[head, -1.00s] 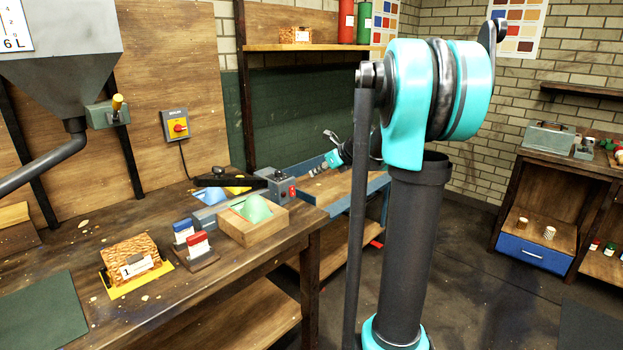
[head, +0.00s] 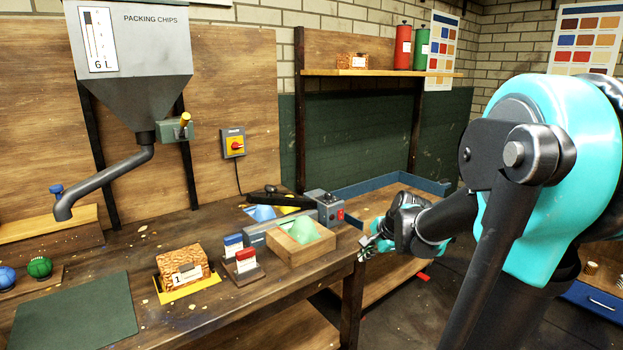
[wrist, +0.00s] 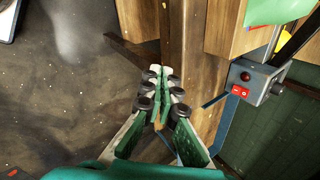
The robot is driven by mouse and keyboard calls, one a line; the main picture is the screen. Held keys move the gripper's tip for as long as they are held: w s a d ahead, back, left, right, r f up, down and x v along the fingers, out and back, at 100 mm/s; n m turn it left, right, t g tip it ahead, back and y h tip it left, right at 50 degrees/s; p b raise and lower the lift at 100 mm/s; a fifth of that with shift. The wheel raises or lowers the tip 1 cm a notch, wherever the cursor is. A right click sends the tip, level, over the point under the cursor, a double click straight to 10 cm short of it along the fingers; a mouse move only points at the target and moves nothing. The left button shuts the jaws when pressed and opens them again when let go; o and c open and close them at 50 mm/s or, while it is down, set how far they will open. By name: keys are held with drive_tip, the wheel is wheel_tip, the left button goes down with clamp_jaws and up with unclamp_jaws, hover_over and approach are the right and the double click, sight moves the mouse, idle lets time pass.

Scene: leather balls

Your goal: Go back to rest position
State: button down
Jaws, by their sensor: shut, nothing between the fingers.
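My gripper (head: 366,247) is at the right end of the workbench in the head view, beside the bench's corner and clear of the objects on it. In the wrist view my gripper (wrist: 162,72) points along the bench leg, its two green fingers drawn together at the tips. Nothing shows between the fingers. My turquoise arm fills the right side of the head view.
On the workbench (head: 120,255) stand an open wooden box (head: 310,256) with a green bag inside, a patterned box (head: 182,263) on a yellow mat, and red and blue blocks (head: 245,262). A grey control box (wrist: 252,82) is near my gripper in the wrist view.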

drive_tip(key=s+d+f+n+h, duration=0.1)
drive_tip(key=s+f+n, duration=0.4)
drive_tip(key=s+n, duration=0.2)
drive_tip(key=s+d+f+n+g+h, duration=0.1)
drive_tip(key=s+f+n, duration=0.4)
drive_tip(key=s, duration=0.5)
drive_tip(key=shift+s+d+n+h, duration=0.35)
drive_tip(key=shift+n+h, duration=0.35)
drive_tip(key=shift+n, duration=0.4)
